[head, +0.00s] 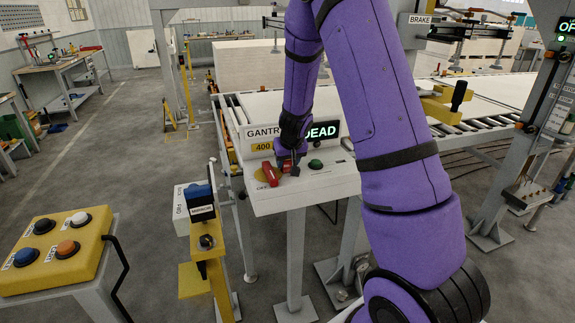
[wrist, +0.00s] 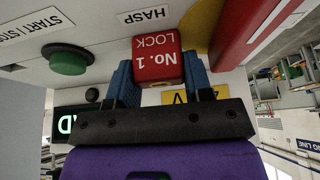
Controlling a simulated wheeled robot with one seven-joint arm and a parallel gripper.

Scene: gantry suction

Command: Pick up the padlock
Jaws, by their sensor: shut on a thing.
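The padlock (wrist: 158,62) is a red block marked "No. 1 LOCK" in the wrist view. My gripper (wrist: 158,75) has its two blue fingers closed on the padlock's sides. The padlock is at the white panel face beside the HASP label (wrist: 142,16); I cannot tell whether it touches the panel, and its shackle is not visible. In the head view my gripper (head: 289,163) is at the control panel (head: 325,187), just right of a red handle (head: 269,173), and mostly hides the padlock.
The red handle (wrist: 262,22) on a yellow plate (wrist: 198,30) is close beside the padlock. A green button (wrist: 68,58) is on the other side. The display (head: 322,131) reads DEAD. A yellow button box (head: 85,270) and a yellow post (head: 215,245) stand at left.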

